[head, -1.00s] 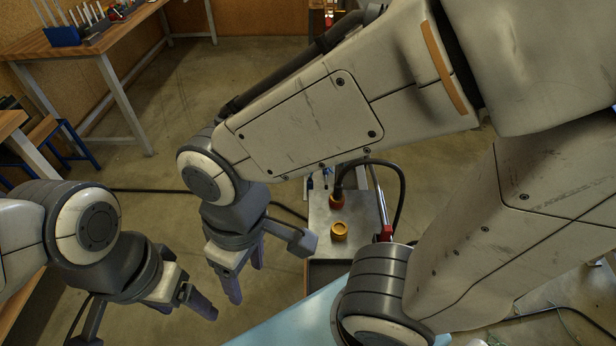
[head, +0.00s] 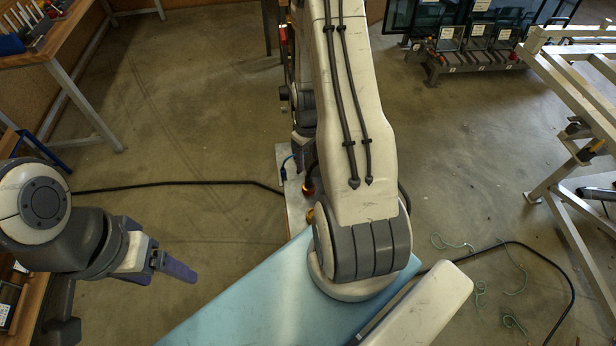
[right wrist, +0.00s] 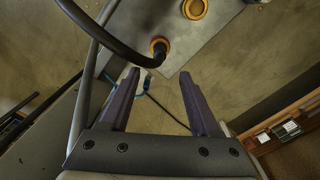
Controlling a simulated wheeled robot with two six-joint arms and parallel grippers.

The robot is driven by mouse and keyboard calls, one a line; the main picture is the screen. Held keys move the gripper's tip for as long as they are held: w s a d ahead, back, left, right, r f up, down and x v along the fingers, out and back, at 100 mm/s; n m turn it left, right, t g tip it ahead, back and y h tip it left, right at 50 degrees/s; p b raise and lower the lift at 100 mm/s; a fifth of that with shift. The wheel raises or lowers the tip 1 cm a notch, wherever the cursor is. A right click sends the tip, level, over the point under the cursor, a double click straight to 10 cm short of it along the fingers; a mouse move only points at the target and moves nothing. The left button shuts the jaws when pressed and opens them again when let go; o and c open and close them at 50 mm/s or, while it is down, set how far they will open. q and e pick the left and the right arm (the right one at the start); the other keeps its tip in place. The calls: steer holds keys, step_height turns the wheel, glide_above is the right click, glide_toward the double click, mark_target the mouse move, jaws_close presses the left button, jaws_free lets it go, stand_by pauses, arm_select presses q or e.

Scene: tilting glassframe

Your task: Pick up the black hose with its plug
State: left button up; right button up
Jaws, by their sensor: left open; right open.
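The black hose (right wrist: 105,38) arcs across the upper left of the right wrist view. Its end meets an orange plug (right wrist: 160,45) on a grey metal plate (right wrist: 215,38). My right gripper (right wrist: 160,74) is open and empty, with its fingertips just short of the plug in that view; touching does not show. In the head view, my right arm hides most of the hose and my right gripper; the orange plug (head: 308,187) shows beside the arm. My left gripper (head: 178,268) is open and empty, away to the left over the floor.
A second orange ring (right wrist: 195,8) lies on the plate near the plug. A light blue panel (head: 240,300) lies in front. A black cable (head: 170,184) crosses the floor. A wooden workbench (head: 60,40) stands at the left and a metal frame (head: 570,90) at the right.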

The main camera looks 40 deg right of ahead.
mark_target(309, 177)
step_height(309, 177, down, 5)
steer(key=shift+r+p, duration=0.1)
steer(key=shift+p, duration=0.4)
steer(key=shift+s+f+p, duration=0.1)
steer(key=shift+f+p, duration=0.25)
steer(key=shift+f, duration=0.15)
step_height(309, 177, down, 3)
steer(key=shift+f+p, duration=0.2)
steer(key=shift+p, duration=0.15)
steer(key=shift+f, duration=0.55)
jaws_close()
